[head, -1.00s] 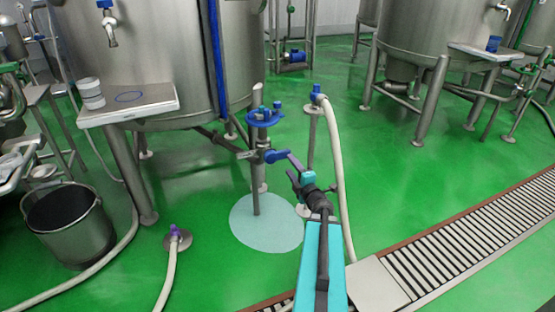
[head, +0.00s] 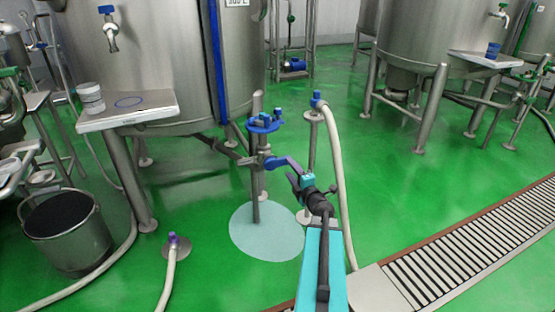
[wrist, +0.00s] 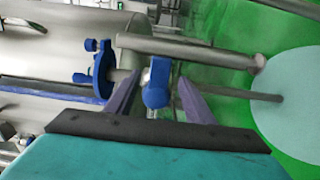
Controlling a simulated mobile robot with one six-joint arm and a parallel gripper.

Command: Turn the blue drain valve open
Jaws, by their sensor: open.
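The blue drain valve handle (head: 270,163) sits on a short pipe fitting on an upright steel pipe, below a blue flange with bolts (head: 264,123), beside the large tank. My gripper (head: 284,168) reaches it from the right. In the wrist view, the blue handle (wrist: 156,88) lies between my two purple fingers, with one finger on each side. My gripper (wrist: 158,97) is open around it. Whether either finger touches the handle I cannot tell. In the head view my gripper hides part of the handle.
A pale blue disc (head: 251,237) lies on the green floor under the pipe. A hose (head: 337,175) hangs from a post just right of the valve. A bucket (head: 92,245) stands at left. A grated floor drain (head: 470,240) crosses the right side.

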